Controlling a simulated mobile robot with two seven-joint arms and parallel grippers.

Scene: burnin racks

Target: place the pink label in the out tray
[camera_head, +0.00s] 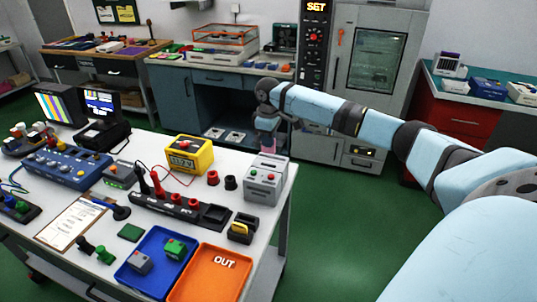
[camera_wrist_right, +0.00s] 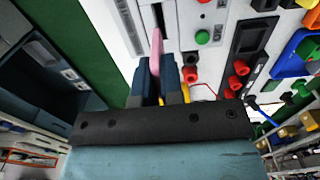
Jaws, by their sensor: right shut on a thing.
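The pink label (camera_wrist_right: 156,48) is a thin upright strip between the fingers of my right gripper (camera_wrist_right: 158,76), which is shut on it. In the head view a bit of pink shows under the right gripper (camera_head: 267,130), just above the grey box (camera_head: 263,190) with red and green buttons. In the wrist view the label's far end is by the dark slot of this box; I cannot tell whether it is still inside. The out tray (camera_head: 203,281) is orange, marked OUT, at the front of the table, and looks empty. My left gripper is not in view.
A blue tray (camera_head: 128,279) with two small blocks stands left of the out tray. A black strip (camera_head: 178,208) with red jacks, a yellow meter (camera_head: 188,155) and a black-and-yellow piece (camera_head: 242,229) stand near the grey box. Green floor lies right of the table.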

